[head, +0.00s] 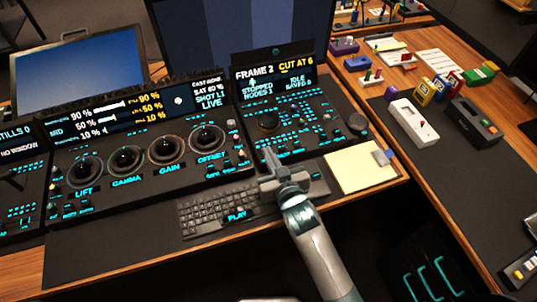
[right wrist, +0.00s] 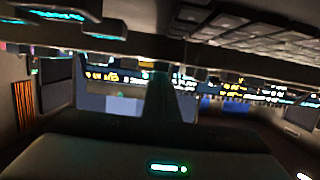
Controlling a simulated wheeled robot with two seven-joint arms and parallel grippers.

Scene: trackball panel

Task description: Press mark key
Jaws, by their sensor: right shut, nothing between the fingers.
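The right-hand control panel (head: 290,148) is black, with rows of small cyan-lit keys and a dark knob. Its display (head: 274,84) reads FRAME 2, CUT AT 6, STOPPED, NODES 1, IDLE, SAVED 0. The key labels are too small to read, so I cannot tell which key is the mark key. My right gripper (head: 268,181) is shut and empty. In the head view it shows at the panel's front edge, over the keyboard's right end; I cannot tell its height or any contact. My left gripper is not in view.
A trackball panel (head: 130,178) with LIFT, GAMMA, GAIN and OFFSET controls stands to the left. A keyboard (head: 205,217) lies in front. A cream notepad (head: 360,170) lies to the right. The side desk holds a white device (head: 411,120) and several small coloured items.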

